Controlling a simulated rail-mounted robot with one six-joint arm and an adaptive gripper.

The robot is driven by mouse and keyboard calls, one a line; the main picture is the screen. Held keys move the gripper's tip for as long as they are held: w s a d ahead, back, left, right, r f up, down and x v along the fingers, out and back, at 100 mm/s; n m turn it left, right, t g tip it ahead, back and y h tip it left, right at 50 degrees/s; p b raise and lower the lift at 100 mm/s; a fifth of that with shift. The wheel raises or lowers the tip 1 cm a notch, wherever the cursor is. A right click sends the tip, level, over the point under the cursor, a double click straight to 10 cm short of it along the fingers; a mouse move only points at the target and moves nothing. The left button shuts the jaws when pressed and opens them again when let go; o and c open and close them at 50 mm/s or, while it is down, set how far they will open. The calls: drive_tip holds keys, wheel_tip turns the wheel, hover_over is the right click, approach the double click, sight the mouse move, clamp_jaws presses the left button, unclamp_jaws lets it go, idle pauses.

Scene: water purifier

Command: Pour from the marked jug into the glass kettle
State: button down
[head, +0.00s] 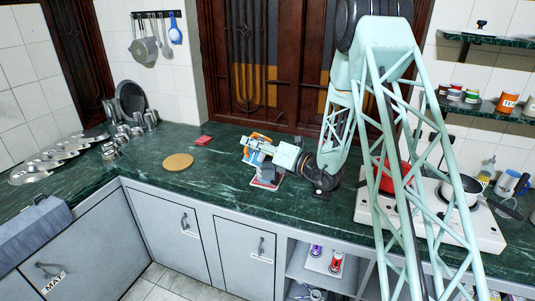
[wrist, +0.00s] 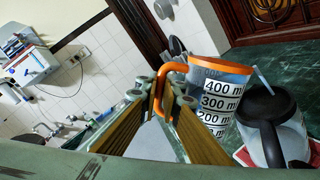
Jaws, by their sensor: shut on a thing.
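The marked jug (wrist: 222,92) is clear with an orange rim and handle and large black-on-white labels reading 400, 300 and 200 ml. My gripper (wrist: 165,100) is shut on its orange handle. The glass kettle (wrist: 292,138), with a black lid and black handle, stands just right of the jug in the wrist view. The jug is beside the kettle and looks roughly upright there; its lower part is partly hidden. In the head view the jug's orange (head: 262,137) shows behind my gripper (head: 268,150), over the counter. The liquid level is unclear.
A red and white base (head: 264,184) lies under the kettle area. A round cork mat (head: 178,162) and a small red block (head: 204,140) lie to the left on the green counter. The white stove with a pot (head: 458,192) is right. Free counter lies around the cork mat.

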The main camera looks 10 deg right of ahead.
drive_tip(key=shift+w+d+r+m+p, duration=0.2)
drive_tip(key=shift+m+p, duration=0.2)
drive_tip(key=shift+p, duration=0.15)
idle(1.6)
drive_tip(key=shift+w+d+r+m+p, duration=0.3)
drive_tip(key=shift+r+m+p, duration=0.35)
drive_tip(key=shift+p, duration=0.45)
idle(2.8)
drive_tip(key=shift+f, duration=0.15)
drive_tip(key=b, duration=0.1)
drive_tip(key=f+n+b, duration=0.1)
drive_tip(key=shift+s+a+f+b, duration=0.25)
drive_tip(key=shift+a+f+b, duration=0.05)
drive_tip(key=shift+b, duration=0.1)
drive_tip(key=shift+s+a+f+n+b, duration=0.15)
drive_tip(key=shift+s+a+n+b, duration=0.3)
drive_tip(key=shift+n+b, duration=0.6)
drive_tip(key=shift+s+a+f+n+b, duration=0.3)
drive_tip(key=shift+a+n+b, duration=0.1)
drive_tip(key=shift+b, duration=0.35)
drive_tip(key=shift+s+a+f+b, duration=0.15)
drive_tip(key=shift+f+b, duration=0.2)
drive_tip(key=shift+b, duration=0.15)
